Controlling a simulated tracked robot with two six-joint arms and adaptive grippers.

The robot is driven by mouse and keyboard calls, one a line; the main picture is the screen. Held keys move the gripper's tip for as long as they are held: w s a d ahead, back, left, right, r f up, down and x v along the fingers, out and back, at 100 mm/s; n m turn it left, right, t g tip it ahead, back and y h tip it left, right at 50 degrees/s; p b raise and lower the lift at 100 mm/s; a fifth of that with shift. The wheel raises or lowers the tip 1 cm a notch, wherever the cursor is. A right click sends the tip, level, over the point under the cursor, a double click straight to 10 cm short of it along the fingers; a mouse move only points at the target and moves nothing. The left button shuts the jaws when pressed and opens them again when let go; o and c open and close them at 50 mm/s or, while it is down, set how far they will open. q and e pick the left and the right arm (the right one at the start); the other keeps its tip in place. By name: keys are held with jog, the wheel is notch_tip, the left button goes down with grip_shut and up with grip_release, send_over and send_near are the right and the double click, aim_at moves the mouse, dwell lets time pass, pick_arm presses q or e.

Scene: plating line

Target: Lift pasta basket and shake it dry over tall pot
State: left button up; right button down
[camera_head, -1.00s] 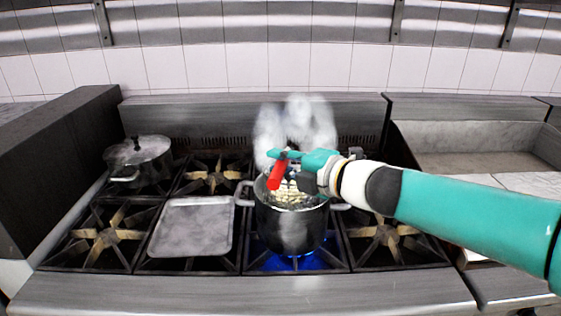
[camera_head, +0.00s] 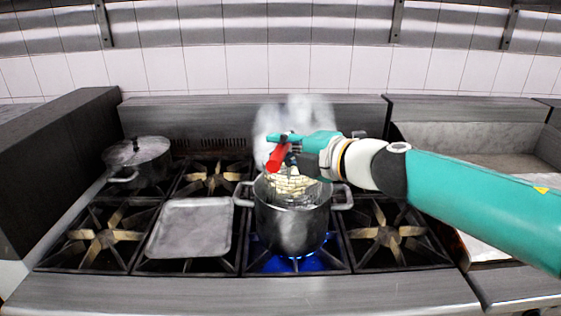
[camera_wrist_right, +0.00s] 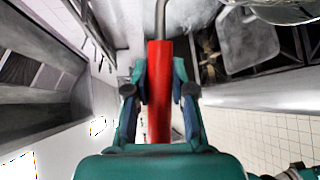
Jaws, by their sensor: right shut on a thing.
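The tall pot (camera_head: 290,228) stands on a lit front burner with blue flame under it. The pasta basket (camera_head: 291,186) is a wire mesh basket with pale pasta in it, at the pot's mouth; its upper part shows above the rim, and I cannot tell how deep its lower part sits. My right gripper (camera_head: 292,147) is above the pot, shut on the basket's red handle (camera_head: 278,157). In the right wrist view the red handle (camera_wrist_right: 159,90) lies between the two fingers.
A lidded pot (camera_head: 138,163) stands on the back left burner. A grey tray (camera_head: 190,228) lies on the front burners left of the tall pot. Steam (camera_head: 295,115) rises behind the gripper. The front right burner (camera_head: 388,238) is bare.

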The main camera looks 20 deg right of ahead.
notch_tip(320, 180, down, 5)
jog(key=shift+r, duration=2.6)
notch_tip(320, 180, down, 5)
jog(key=shift+r, duration=0.25)
notch_tip(320, 180, up, 8)
jog(key=p, duration=0.8)
jog(key=shift+r+p, duration=0.4)
jog(key=shift+r, duration=0.5)
